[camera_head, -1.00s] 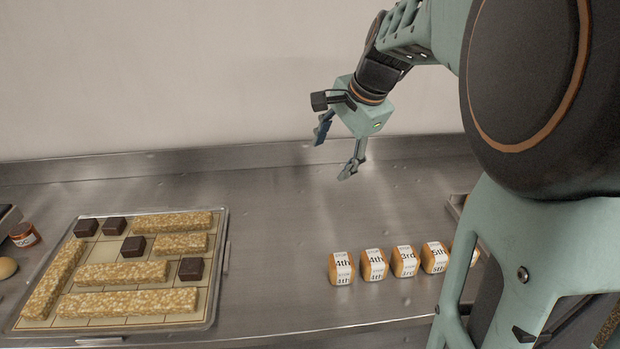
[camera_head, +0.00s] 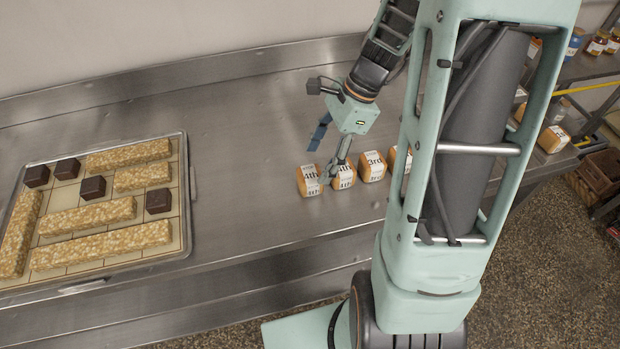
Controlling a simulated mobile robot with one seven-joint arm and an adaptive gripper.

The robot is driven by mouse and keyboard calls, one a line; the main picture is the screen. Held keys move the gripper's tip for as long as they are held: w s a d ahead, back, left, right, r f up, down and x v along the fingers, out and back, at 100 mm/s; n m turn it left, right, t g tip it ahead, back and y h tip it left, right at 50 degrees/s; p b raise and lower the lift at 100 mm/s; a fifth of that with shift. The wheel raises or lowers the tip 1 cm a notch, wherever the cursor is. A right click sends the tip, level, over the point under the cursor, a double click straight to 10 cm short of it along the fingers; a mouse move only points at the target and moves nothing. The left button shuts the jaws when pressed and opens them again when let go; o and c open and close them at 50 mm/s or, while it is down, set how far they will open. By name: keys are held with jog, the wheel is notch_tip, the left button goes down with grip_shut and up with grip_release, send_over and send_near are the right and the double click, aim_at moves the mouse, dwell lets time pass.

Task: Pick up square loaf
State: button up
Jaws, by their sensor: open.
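Several square loaves with white labels stand in a row on the steel counter. The leftmost loaf (camera_head: 309,182) reads "4th", the loaf beside it (camera_head: 344,178) also reads "4th", and the third loaf (camera_head: 372,166) reads "3rd". A fourth loaf (camera_head: 399,159) is partly hidden behind my arm. My gripper (camera_head: 321,162) is open and empty, pointing down over the left end of the row. One finger overlaps the gap between the two leftmost loaves in the picture; whether it touches them I cannot tell.
A tray (camera_head: 188,190) of oat bars and dark cubes lies on the counter (camera_head: 240,170) at left. Another labelled loaf (camera_head: 553,139) stands at far right near jars. A wooden crate (camera_head: 597,172) is on the floor. The counter between tray and loaves is clear.

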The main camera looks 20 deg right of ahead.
aim_at(310, 173)
jog(key=x, duration=0.5)
jog(key=shift+a+f, duration=0.1)
jog(key=shift+a, duration=0.15)
jog(key=c, duration=1.3)
jog(key=shift+o, duration=0.2)
